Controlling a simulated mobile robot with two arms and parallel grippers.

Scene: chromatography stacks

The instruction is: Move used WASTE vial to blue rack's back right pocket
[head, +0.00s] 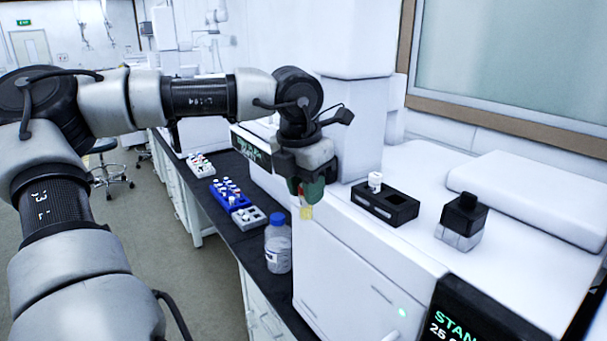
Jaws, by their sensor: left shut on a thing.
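My left gripper (306,190) is shut on a small vial (306,212) and holds it in the air in front of the white instrument. The vial's lower part looks yellowish and hangs below the fingers; its top is hidden by them and no label is readable. The blue rack (243,204) stands on the dark bench to the left and further back, with several white- and red-capped vials in it. Which of its pockets are empty is too small to tell. My right gripper is out of view.
A grey rack (257,220) touches or nearly touches the blue rack's near end. A blue-capped bottle (278,246) stands nearer on the bench. A black holder (385,208) with a white-capped vial (375,181) and a black-topped block (463,216) sit on the white instrument (340,255).

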